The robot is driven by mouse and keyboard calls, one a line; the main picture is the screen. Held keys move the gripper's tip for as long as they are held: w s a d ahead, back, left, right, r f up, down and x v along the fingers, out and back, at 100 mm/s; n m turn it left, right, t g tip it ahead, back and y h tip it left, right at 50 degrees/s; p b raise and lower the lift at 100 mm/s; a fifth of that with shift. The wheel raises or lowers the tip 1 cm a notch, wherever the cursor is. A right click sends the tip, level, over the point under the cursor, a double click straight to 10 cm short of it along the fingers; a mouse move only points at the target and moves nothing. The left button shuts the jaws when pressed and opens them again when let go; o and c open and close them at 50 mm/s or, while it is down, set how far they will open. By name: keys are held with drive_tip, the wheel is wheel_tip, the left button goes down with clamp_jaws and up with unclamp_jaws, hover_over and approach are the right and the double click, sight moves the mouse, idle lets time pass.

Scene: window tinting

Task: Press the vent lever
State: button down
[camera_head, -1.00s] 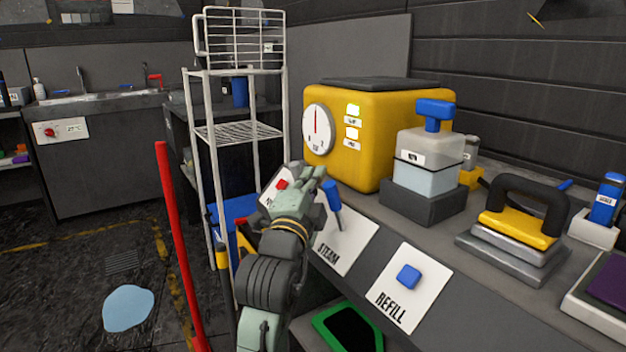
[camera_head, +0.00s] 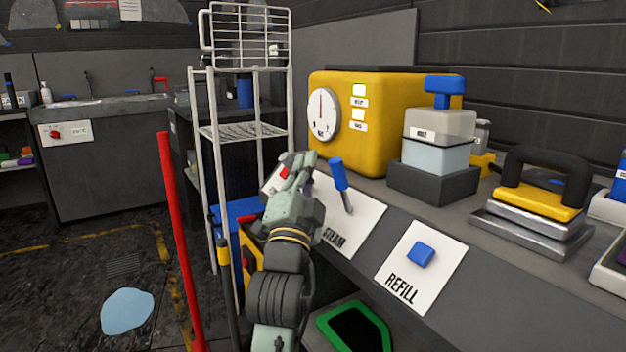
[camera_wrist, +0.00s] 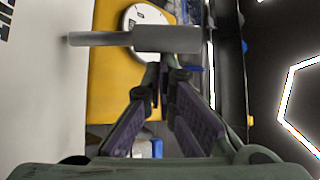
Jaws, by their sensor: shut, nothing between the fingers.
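A lever with a blue handle (camera_head: 339,174) on a thin grey stem stands up from a white panel (camera_head: 362,228) marked STEAM on the sloped counter front. I read no "vent" label. My gripper (camera_head: 302,162) is just left of the lever in the head view, its fingers shut and empty, with a gap between them.
A red button (camera_head: 284,172) sits behind my gripper. A blue button (camera_head: 423,254) is on the REFILL panel. A yellow machine with a white dial (camera_head: 323,115) stands behind. A wire rack (camera_head: 240,131) and red pole (camera_head: 177,230) stand left.

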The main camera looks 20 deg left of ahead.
sight(290, 168)
drive_tip(key=shift+s+a+f+n+y+b, duration=0.35)
drive_tip(key=shift+f+n+y+b, duration=0.25)
drive_tip(key=shift+n+y, duration=1)
drive_tip(key=shift+s+a+f+n+y+b, duration=0.4)
drive_tip(key=shift+n+y+b, duration=0.3)
drive_tip(key=shift+n+y, duration=0.9)
drive_tip(key=shift+s+a+f+n+y+b, duration=0.2)
drive_tip(key=shift+s+f+n+y+b, duration=0.35)
drive_tip(key=shift+n+y, duration=1)
drive_tip(key=shift+w+f+n+h, duration=0.1)
drive_tip(key=shift+w+n+h, duration=0.05)
drive_tip(key=shift+n+h, duration=0.15)
wheel_tip(290, 168, up, 10)
